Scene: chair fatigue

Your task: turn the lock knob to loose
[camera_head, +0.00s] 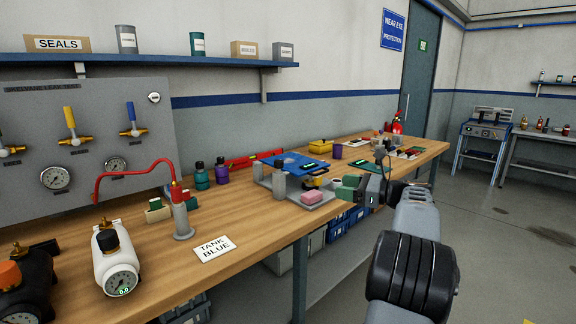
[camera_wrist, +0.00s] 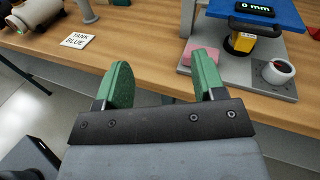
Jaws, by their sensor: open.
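My gripper (camera_head: 348,187) is open and empty at the front edge of the workbench. In the wrist view its two green pads (camera_wrist: 163,74) stand well apart, with bare wood beyond them. A grey base plate (camera_wrist: 268,91) lies beyond and right of the right pad. I cannot tell whether this is the lock knob; no loose marking is legible.
A "TANK BLUE" card (camera_head: 214,249) lies on the bench (camera_head: 262,238), with bare wood beside it. A white gauge canister (camera_head: 116,262) and a grey post with a red hose (camera_head: 182,220) stand to the left. Blue crates (camera_head: 340,228) are under the bench.

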